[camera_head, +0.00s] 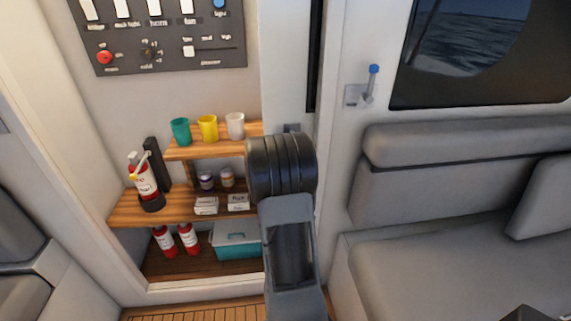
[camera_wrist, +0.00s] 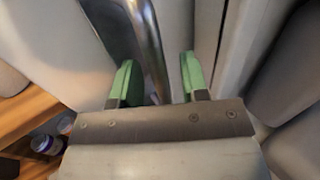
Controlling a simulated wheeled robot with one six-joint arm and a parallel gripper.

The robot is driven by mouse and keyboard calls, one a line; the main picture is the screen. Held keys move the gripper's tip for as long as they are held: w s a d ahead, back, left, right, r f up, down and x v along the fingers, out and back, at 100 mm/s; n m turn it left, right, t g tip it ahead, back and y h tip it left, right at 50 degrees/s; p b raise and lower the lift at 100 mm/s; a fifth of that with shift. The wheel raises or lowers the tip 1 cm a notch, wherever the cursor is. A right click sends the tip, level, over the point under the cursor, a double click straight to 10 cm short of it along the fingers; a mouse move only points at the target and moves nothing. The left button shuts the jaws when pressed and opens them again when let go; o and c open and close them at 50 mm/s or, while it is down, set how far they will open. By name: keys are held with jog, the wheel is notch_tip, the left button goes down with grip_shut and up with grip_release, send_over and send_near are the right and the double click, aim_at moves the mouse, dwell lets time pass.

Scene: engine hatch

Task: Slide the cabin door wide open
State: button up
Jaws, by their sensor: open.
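In the wrist view my gripper (camera_wrist: 155,82) is open, with a green pad on each finger. A shiny metal bar handle (camera_wrist: 148,40) runs down from the top edge into the gap between the fingers, nearer the left pad. I cannot tell whether it touches a pad. Pale panels stand behind the bar. In the head view a narrow white upright panel (camera_head: 286,85), seemingly the cabin door, stands behind my arm. A small grey piece (camera_head: 291,127) shows just above my wrist. My arm hides the gripper and most of the handle there.
Left of my arm are wooden shelves (camera_head: 125,209) with cups (camera_head: 208,128), a fire extinguisher (camera_head: 146,180) and a teal box (camera_head: 236,240). A switch panel (camera_head: 160,35) hangs above. To the right are a grey bench (camera_head: 450,260) and a blue-tipped lever (camera_head: 372,82).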

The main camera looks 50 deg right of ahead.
jog(key=b+v, duration=0.1)
jog(key=v, duration=1.2)
jog(key=shift+r, duration=0.1)
jog(key=s+a+f+m+g+y+p, duration=0.1)
jog(key=s+a+f+m+g+y, duration=0.65)
jog(key=m, duration=0.75)
jog(key=a+r+m+t+y+p, duration=0.2)
jog(key=a+r+y, duration=0.3)
jog(key=a, duration=0.5)
jog(key=a+r+m+t+y+p, duration=0.2)
jog(key=a+r+m+t+y, duration=0.2)
jog(key=a, duration=0.7)
notch_tip(320, 180, up, 2)
jog(key=shift+s+r+y, duration=0.15)
jog(key=shift+s+y, duration=0.1)
jog(key=shift+y, duration=0.3)
jog(key=shift+c, duration=0.4)
